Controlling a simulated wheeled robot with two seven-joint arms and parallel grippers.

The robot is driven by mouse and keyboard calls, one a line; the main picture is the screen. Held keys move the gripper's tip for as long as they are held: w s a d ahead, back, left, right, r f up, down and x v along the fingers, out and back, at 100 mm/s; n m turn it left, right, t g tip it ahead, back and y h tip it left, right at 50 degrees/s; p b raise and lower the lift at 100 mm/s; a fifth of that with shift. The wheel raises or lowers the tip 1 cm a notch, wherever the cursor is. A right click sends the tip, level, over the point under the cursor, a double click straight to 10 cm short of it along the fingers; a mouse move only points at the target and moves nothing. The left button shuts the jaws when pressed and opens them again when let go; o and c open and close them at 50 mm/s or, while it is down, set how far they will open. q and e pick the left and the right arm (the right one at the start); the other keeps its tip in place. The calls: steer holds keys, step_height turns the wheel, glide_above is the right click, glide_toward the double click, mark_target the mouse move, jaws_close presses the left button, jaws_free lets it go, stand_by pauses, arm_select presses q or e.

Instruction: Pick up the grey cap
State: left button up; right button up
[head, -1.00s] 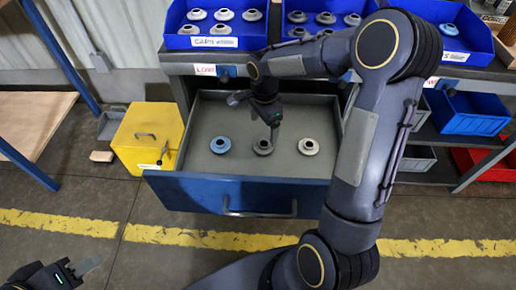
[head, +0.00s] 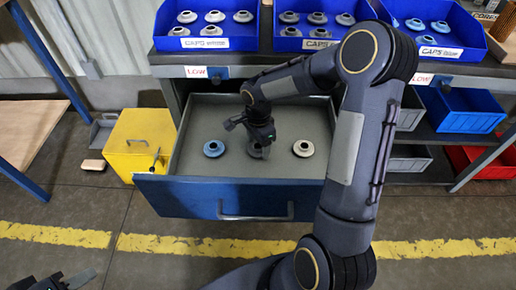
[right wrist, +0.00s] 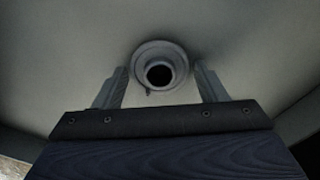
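Three caps stand in a row in the open drawer: a blue cap (head: 214,148) on the left, the grey cap (head: 255,152) in the middle and a light grey cap (head: 303,148) on the right. My right gripper (head: 262,148) reaches down into the drawer over the middle cap and partly hides it. In the right wrist view the cap (right wrist: 160,68) lies between and slightly beyond the two fingertips of my right gripper (right wrist: 161,78), which stand apart with a gap on each side. My left gripper (head: 70,282) is at the lower left corner, mostly cut off, far from the drawer.
The open drawer (head: 185,130) has a blue front and free floor around the caps. Blue bins (head: 207,40) of caps stand on the bench above. A yellow box (head: 130,143) stands left of the drawer. My right arm crosses the drawer's right side.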

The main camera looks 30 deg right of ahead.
steer(key=c, duration=0.6)
steer(key=shift+o, duration=0.2)
